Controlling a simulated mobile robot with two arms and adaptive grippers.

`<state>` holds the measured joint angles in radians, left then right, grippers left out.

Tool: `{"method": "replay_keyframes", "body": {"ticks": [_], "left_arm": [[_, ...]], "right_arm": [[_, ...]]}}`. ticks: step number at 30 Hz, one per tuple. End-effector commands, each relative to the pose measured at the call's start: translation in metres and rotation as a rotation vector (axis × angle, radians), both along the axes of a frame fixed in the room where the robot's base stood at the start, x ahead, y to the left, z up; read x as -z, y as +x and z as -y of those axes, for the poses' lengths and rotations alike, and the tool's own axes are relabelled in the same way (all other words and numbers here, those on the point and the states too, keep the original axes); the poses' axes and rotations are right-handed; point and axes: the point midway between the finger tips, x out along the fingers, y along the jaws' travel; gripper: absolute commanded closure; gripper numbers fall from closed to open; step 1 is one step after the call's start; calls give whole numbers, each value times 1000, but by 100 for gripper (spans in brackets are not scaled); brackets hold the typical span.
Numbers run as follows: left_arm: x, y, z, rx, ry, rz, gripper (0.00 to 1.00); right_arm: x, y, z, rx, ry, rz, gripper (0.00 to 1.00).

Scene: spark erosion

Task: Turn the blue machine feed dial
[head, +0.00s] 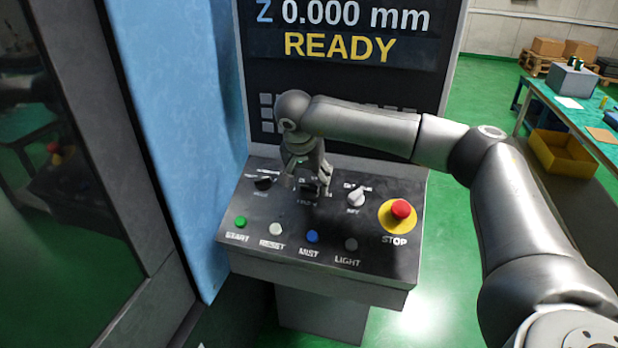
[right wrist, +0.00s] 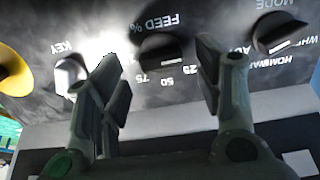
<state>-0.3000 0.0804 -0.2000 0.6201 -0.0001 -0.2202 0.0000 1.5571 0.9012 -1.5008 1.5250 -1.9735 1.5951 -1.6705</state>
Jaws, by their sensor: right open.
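The feed dial is a black knob with a pale pointer line on the sloped panel of the blue machine. In the right wrist view the feed dial (right wrist: 163,50) appears upside down between my fingers, under the "FEED %" lettering. In the head view the feed dial (head: 309,188) is partly hidden by my fingers. My right gripper (head: 306,184) is open over it, with one finger on each side. The right gripper (right wrist: 160,65) also shows in the right wrist view, its fingers apart from the knob's sides. Whether they touch the panel I cannot tell. My left gripper is out of view.
A black mode knob (head: 264,183) and a white key switch (head: 356,197) flank the dial closely. The red stop button (head: 401,209) is at right. Push buttons, including a green start button (head: 241,222), line the front. A display (head: 345,40) reads READY behind.

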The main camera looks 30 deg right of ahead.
Motion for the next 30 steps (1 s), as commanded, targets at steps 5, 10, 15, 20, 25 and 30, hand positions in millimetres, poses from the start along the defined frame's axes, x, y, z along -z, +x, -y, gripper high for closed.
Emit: {"method": "replay_keyframes", "body": {"ticks": [5,10,15,20,25,30], "left_arm": [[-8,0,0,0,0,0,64],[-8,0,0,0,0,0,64],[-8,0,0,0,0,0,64],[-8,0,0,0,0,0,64],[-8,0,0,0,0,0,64],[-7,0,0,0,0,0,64]], "right_arm": [[15,4,5,0,0,-1,39],[20,6,6,0,1,1,39],[20,6,6,0,1,1,39],[20,6,6,-1,1,1,60],[19,6,6,-1,1,1,82],[20,6,6,5,3,3,85]]}}
